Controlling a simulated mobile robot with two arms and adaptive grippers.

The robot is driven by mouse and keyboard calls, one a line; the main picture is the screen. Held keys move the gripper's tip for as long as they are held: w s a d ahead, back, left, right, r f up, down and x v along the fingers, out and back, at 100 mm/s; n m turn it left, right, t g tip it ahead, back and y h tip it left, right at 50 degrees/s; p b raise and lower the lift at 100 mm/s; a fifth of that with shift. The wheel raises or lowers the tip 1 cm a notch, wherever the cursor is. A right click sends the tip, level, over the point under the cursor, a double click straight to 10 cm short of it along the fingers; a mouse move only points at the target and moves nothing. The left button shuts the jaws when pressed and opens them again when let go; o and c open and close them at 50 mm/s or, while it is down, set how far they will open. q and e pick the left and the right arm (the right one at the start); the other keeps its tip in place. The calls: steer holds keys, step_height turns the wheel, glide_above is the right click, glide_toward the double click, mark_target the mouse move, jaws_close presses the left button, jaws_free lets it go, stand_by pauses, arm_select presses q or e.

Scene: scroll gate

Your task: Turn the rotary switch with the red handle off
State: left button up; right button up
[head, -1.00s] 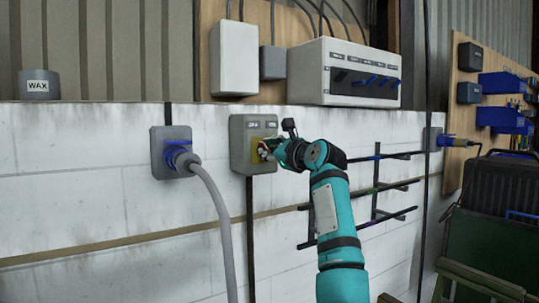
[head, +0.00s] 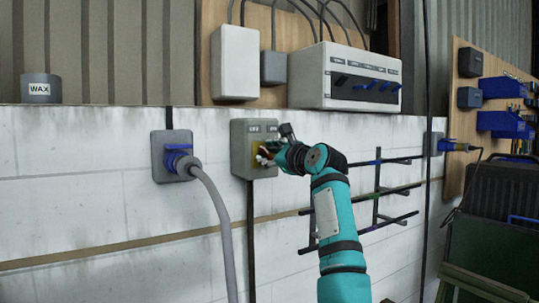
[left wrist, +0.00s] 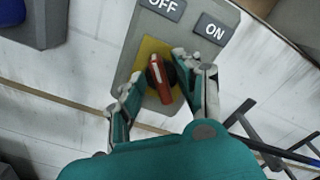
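The grey switch box (head: 240,165) is on the white wall in the head view. In the left wrist view, its red handle (left wrist: 160,80) sits on a yellow plate (left wrist: 150,48), below the OFF label (left wrist: 163,7) and left of the ON label (left wrist: 213,30). The handle's upper end points up and slightly left in that view. My left gripper (left wrist: 157,78) has its fingers apart, one on each side of the handle, with small gaps showing. In the head view my left gripper (head: 264,157) hides most of the handle. My right gripper is out of view.
A blue socket with a grey cable (head: 178,160) is left of the switch box. A dark rack with bars (head: 377,190) is on the wall to the right. A fuse box (head: 345,75) and a white box (head: 235,62) are above.

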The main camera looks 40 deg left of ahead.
arm_select(q)
steer(key=shift+d, duration=0.3)
steer(key=v, duration=0.7)
stand_by(0.5)
